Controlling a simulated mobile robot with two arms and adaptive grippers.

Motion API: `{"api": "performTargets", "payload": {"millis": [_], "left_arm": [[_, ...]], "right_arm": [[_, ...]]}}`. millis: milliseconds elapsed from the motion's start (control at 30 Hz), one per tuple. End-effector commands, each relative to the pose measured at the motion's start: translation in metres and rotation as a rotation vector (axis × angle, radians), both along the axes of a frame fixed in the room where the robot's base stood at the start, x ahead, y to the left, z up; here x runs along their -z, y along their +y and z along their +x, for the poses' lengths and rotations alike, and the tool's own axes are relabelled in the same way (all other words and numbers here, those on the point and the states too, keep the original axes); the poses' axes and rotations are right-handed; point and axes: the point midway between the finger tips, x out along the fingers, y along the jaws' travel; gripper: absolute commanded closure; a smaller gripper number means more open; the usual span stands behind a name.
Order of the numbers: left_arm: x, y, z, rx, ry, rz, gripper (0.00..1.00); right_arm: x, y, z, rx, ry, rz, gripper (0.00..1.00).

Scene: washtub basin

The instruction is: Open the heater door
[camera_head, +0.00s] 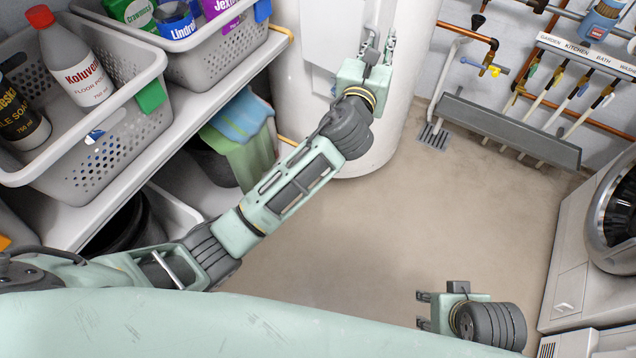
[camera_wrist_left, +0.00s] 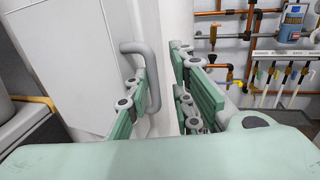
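The heater is a large white cylinder (camera_head: 385,135) at the top middle of the head view. Its pale flat door (camera_head: 308,35) faces left of my left gripper (camera_head: 381,42). In the left wrist view the door (camera_wrist_left: 65,60) carries a grey bar handle (camera_wrist_left: 141,49). The fingers of my left gripper (camera_wrist_left: 165,85) are open and spread, with the handle seen between them, close to the left finger. I cannot tell whether they touch it. The door looks closed. My right gripper (camera_head: 422,309) is open and empty, low over the floor at the lower right.
A shelf (camera_head: 200,120) with grey baskets (camera_head: 105,150) of bottles stands on the left, with folded cloths (camera_head: 240,135) below. Pipes and a labelled valve rack (camera_head: 510,130) line the back wall. A washer (camera_head: 590,240) stands at the right. The middle floor (camera_head: 400,220) is clear.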

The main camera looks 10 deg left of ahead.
Motion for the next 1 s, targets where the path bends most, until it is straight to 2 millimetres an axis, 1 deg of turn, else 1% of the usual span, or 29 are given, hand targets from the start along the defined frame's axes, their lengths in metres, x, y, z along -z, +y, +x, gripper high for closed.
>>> {"api": "performTargets", "payload": {"millis": [33,333,400,633,800,1000], "left_arm": [[0.0,-0.002,-0.011,0.01,0.007,0.0,0.83],[-0.001,0.003,-0.068,0.013,0.007,-0.002,0.83],[0.013,0.007,-0.062,0.005,0.051,-0.048,0.83],[0.058,0.018,-0.058,-0.017,0.179,-0.2,0.83],[0.092,0.026,-0.06,-0.044,0.27,-0.316,0.83],[0.13,0.037,-0.066,-0.088,0.372,-0.45,0.83]], "right_arm": [[-0.007,0.0,0.0,0.0,-0.001,0.001,0.6],[-0.02,0.0,0.0,0.0,-0.001,0.0,0.6],[-0.026,0.0,0.0,0.0,-0.001,0.0,0.6],[-0.041,0.0,0.0,0.0,-0.001,0.001,0.6],[-0.052,0.0,0.0,0.0,-0.001,0.001,0.6],[-0.064,0.0,0.0,0.0,-0.001,0.001,0.6]]}}
